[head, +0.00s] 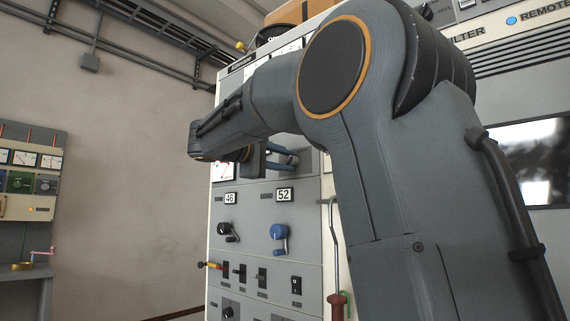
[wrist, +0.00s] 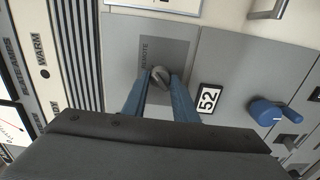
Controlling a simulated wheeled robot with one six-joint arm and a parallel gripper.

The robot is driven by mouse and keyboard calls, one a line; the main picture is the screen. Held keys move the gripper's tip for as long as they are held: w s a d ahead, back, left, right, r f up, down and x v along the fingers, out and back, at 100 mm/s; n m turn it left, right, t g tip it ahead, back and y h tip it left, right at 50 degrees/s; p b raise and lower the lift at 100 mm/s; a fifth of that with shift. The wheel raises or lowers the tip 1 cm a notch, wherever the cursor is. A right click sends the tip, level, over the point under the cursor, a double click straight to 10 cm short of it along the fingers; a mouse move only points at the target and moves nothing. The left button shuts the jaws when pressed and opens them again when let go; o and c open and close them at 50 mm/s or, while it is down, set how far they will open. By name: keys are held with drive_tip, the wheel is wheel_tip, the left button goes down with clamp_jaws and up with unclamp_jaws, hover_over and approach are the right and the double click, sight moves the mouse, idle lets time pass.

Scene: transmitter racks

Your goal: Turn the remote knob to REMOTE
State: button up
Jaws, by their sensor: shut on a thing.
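The remote knob (wrist: 159,77) is a small round grey knob with a ridge across its face. It sits on a grey panel plate (wrist: 180,50), with REMOTE lettering beside it at the left in the wrist view. The ridge is tilted in that view; I cannot tell which setting it marks. My gripper (wrist: 160,82) has its two blue fingers on either side of the knob, shut on it. In the head view my gripper (head: 287,157) is at the cabinet front, and the knob is hidden there.
Below my gripper, the cabinet carries number displays 46 (head: 230,198) and 52 (head: 284,195), a black crank (head: 226,231), a blue crank (head: 280,233) and several switches. A red-handled rod (head: 337,300) hangs right of them. Open space lies left, before the wall.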

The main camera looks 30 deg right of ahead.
drive_tip(key=o, duration=1)
drive_tip(key=shift+o, duration=0.2)
drive_tip(key=v, duration=0.7)
drive_tip(key=shift+a, duration=0.4)
drive_tip(key=shift+s, duration=0.1)
